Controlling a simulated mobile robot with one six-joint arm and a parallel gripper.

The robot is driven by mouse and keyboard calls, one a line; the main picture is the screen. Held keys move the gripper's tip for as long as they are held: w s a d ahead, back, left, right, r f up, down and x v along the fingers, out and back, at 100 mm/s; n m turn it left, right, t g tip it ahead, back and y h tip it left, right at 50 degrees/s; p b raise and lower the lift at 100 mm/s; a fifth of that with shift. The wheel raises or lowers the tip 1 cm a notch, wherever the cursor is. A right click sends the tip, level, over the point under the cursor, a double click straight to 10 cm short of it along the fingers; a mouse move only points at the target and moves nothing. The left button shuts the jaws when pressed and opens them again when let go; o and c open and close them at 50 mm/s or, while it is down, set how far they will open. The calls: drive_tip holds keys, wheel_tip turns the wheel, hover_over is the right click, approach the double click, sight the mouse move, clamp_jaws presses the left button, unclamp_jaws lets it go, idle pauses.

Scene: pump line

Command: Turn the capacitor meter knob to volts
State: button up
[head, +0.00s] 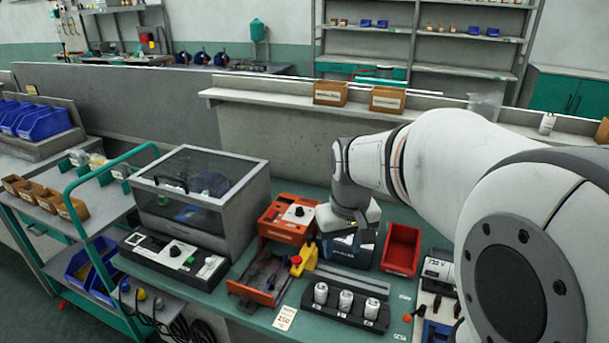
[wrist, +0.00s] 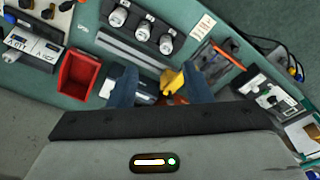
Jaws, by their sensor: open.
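The orange box (head: 290,216), which appears to be the capacitor meter, stands just right of the clear-lidded enclosure in the head view. A dark round knob (head: 299,211) sits on its pale top panel; its pointer and markings are too small to read. My gripper (head: 346,238) is just right of the box, above the bench. In the wrist view my gripper (wrist: 160,86) has its two blue fingers apart with nothing held.
A yellow part with a red top (head: 303,260) stands close in front. A red bin (head: 401,249) is to the right. Several white capacitors stand in a black rack (head: 340,320). The lidded enclosure (head: 200,200) is at left. Another display unit (head: 437,268) is at right.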

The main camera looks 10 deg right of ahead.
drive_tip(key=shift+n+g, duration=0.7)
drive_tip(key=shift+g, duration=0.1)
drive_tip(key=w+d+f, duration=0.3)
drive_tip(key=w+d, duration=0.2)
drive_tip(key=w, duration=0.2)
drive_tip(key=w+d+f, duration=0.4)
drive_tip(key=w+d, duration=0.1)
drive_tip(key=w, duration=0.3)
drive_tip(key=w+d+f, duration=0.3)
drive_tip(key=w+d, duration=0.2)
drive_tip(key=w, duration=0.2)
drive_tip(key=shift+w+d+f, duration=0.1)
drive_tip(key=shift+w+f, duration=0.05)
drive_tip(key=shift+w, duration=0.15)
drive_tip(key=shift+w+d+f, duration=0.2)
drive_tip(key=shift+d+f, duration=0.05)
drive_tip(key=shift+f, duration=0.35)
wheel_tip(320, 180, down, 7)
drive_tip(key=shift+p, duration=0.55)
drive_tip(key=shift+c, duration=0.3)
drive_tip(key=shift+a, duration=0.15)
clamp_jaws()
